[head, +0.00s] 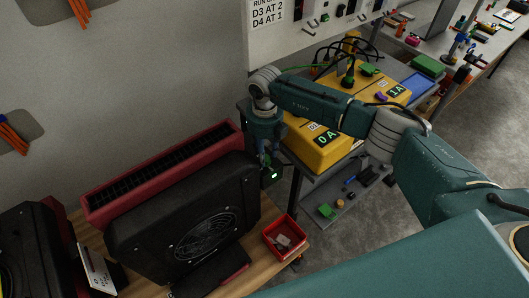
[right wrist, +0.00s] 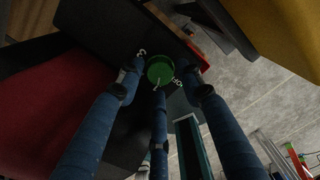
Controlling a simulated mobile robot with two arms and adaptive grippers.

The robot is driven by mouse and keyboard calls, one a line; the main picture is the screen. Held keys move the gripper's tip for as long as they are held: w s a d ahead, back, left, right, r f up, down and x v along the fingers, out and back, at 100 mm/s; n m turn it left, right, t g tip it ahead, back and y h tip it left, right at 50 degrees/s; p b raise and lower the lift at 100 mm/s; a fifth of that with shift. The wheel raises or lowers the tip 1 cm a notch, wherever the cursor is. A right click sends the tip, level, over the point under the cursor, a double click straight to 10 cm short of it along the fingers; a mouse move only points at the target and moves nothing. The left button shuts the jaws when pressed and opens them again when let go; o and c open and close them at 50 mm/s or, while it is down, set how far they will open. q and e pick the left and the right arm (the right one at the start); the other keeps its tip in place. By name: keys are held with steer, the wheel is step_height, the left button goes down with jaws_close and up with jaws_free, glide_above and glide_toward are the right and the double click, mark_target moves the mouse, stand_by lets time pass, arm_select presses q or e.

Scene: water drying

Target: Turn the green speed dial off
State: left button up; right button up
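The green speed dial (right wrist: 160,69) shows in the right wrist view, round, with a pale mark near its lower edge and partly legible white lettering on both sides. It sits on a dark panel. My right gripper (right wrist: 162,82) has its three blue fingers spread around the dial, with visible gaps at the sides; I cannot tell if the lower finger touches it. In the head view the right gripper (head: 268,158) points down beside the right end of the black fan unit (head: 165,240), largely hiding the dial. My left gripper is out of view.
A red vented heater (head: 95,212) stands behind the fan unit. A red bin (head: 268,243) with small items sits on the wooden bench to its right. Yellow boxes (head: 312,160) stand on a table close behind my right arm. Grey floor lies further right.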

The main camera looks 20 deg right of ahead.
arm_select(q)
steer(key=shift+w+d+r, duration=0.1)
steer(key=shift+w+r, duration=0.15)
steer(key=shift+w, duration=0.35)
arm_select(e)
steer(key=shift+f, duration=0.8)
